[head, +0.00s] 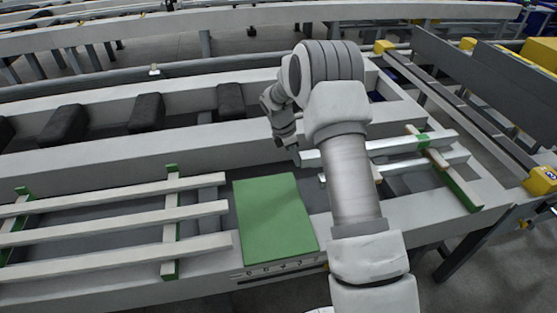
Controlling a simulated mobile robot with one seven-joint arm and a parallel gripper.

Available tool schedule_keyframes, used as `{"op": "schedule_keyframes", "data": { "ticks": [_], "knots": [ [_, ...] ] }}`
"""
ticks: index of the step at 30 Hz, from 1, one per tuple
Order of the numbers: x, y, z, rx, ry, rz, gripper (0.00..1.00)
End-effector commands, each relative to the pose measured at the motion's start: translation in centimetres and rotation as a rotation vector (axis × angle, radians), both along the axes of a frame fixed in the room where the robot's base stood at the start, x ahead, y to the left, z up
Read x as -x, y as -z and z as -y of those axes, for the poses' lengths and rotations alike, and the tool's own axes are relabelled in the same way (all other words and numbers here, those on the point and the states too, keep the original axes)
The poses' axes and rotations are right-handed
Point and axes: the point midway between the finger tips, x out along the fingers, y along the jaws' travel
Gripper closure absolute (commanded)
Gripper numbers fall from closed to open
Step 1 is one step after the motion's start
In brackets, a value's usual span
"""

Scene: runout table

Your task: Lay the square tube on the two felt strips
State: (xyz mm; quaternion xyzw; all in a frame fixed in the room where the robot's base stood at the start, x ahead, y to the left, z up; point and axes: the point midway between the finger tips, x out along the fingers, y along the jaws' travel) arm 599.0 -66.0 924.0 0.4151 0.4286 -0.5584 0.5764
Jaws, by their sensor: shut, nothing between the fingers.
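Two silver bars lie at the right of the table, partly hidden behind my arm: a far one (400,145) and a nearer one (452,158). I cannot tell which is the square tube. A second strip on that side is not clearly visible; my arm covers much of the area. My gripper (294,156) is shut and empty, pointing down close to the left end of the far bar. I cannot tell whether it touches.
A green pad (272,218) lies on the table left of my arm. Several pale bars (120,228) rest across green-edged supports (171,215) at the left. Dark blocks (147,112) stand in the bed behind. A yellow-ended rail (462,110) runs along the right.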

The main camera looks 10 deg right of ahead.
Motion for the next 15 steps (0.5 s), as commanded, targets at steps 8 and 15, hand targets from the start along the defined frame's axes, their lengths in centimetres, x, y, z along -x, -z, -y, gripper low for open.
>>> {"op": "schedule_keyframes", "data": {
  "ticks": [8,15],
  "knots": [
    [-0.2,0.0,5.6,-0.001,0.001,-0.001,1.00],
    [-0.2,0.0,6.0,0.000,-0.001,0.000,1.00]
  ]
}}
